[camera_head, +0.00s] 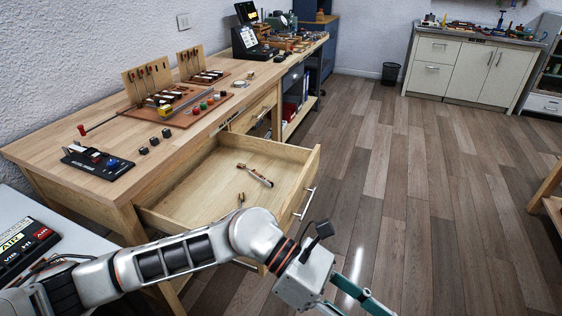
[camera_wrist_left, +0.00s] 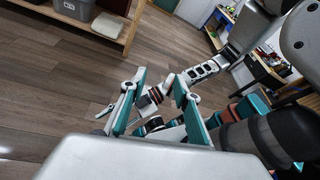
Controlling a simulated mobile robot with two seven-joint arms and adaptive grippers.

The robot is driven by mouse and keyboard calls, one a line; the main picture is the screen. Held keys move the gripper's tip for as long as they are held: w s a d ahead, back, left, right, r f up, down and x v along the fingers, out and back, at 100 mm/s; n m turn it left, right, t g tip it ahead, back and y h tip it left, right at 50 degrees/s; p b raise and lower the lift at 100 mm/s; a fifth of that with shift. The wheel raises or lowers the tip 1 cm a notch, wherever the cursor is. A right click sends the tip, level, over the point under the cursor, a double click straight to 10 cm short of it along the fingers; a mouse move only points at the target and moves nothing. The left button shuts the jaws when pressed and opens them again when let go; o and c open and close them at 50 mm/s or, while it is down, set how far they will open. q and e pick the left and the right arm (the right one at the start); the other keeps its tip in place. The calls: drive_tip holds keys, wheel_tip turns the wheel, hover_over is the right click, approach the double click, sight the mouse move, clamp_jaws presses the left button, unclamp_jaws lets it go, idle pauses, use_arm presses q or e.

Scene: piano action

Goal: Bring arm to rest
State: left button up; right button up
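My left arm (camera_head: 185,255) reaches across the bottom of the head view, in front of the open drawer. My left gripper (camera_head: 345,300) is at the bottom edge, over the floor side of the drawer, partly cut off. In the left wrist view its teal fingers (camera_wrist_left: 160,80) stand apart with nothing held between them. Arm links of mine show beyond the fingers.
The wooden workbench (camera_head: 75,140) has an open drawer (camera_head: 185,200) with a small wooden part (camera_head: 255,175) inside. A black device (camera_head: 97,160) and small black blocks (camera_head: 144,150) lie on top. The floor (camera_head: 430,220) to the right is clear.

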use_arm(q)
drive_tip(key=w+r+n+t+h+p, duration=0.1)
drive_tip(key=w+r+n+t+h, duration=0.35)
drive_tip(key=n, duration=0.35)
drive_tip(key=w+r+n+t+h+p, duration=0.1)
drive_tip(key=w+r+n+t+h, duration=0.25)
drive_tip(key=r+n+h, duration=0.35)
drive_tip(key=w+a+f+n+t+y, duration=0.4)
drive_tip(key=a+n+t, duration=0.25)
drive_tip(key=n, duration=0.35)
drive_tip(key=w+a+f+n+t+y, duration=0.5)
drive_tip(key=n+t, duration=0.3)
drive_tip(key=n, duration=0.3)
drive_tip(key=s+a+f+n+y+p, duration=0.2)
drive_tip(key=a+f+n+y, duration=0.7)
drive_tip(key=a+f, duration=0.4)
drive_tip(key=s+a+f+n+g+y, duration=0.1)
drive_tip(key=s+a+f+n, duration=0.3)
drive_tip(key=f, duration=0.4)
drive_tip(key=s+a+f+n+g+y, duration=0.2)
drive_tip(key=s+a+f+n+g, duration=0.1)
drive_tip(key=s+a+f, duration=0.3)
drive_tip(key=s+f, duration=0.2)
drive_tip(key=s, duration=0.1)
drive_tip(key=shift+s+a+n+g+p, duration=0.25)
drive_tip(key=shift+a+n+g+p, duration=0.1)
drive_tip(key=shift+a+n, duration=0.05)
use_arm(e)
drive_tip(key=r, duration=0.2)
drive_tip(key=s+a+r, duration=0.1)
